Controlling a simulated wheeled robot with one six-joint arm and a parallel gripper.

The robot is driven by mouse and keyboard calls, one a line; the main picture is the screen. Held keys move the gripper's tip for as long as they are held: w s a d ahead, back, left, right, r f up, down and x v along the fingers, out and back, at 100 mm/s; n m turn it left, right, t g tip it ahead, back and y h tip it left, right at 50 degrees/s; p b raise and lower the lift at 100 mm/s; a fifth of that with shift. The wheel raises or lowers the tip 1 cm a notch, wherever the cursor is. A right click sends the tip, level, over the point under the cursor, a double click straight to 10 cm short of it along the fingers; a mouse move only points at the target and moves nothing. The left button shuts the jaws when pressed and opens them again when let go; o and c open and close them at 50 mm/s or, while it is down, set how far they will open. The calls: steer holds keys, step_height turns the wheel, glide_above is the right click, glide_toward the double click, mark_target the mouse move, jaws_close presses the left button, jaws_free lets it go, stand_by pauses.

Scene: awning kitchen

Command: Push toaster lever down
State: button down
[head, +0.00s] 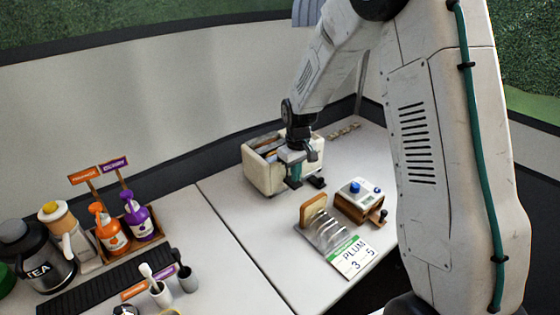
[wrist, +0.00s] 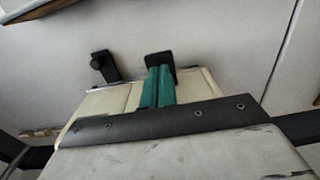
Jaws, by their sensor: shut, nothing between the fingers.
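The cream toaster (head: 262,177) stands at the back of the counter, with bread-like brown shapes in its top. Two black levers stick out of its near side: the left one (head: 292,184) and the right one (head: 317,182). In the wrist view the toaster's cream top (wrist: 100,104) is partly hidden by my gripper's dark housing. My gripper (head: 295,176), with teal fingers, is shut and empty, pointing down over the left lever. In the wrist view its fingers (wrist: 157,86) meet or overlap one lever (wrist: 160,60); the other lever (wrist: 102,66) stands clear. Contact is uncertain.
A toast rack (head: 327,235) with one bread slice and a PLUM sign (head: 350,257) stands in front. A wooden box with a blue knob (head: 357,205) is beside it. Bottles, a TEA jug (head: 52,262) and cups fill the left counter. The middle counter is clear.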

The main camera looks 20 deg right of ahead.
steer(key=shift+r, duration=0.1)
step_height(320, 180, up, 9)
stand_by(1.3)
stand_by(0.4)
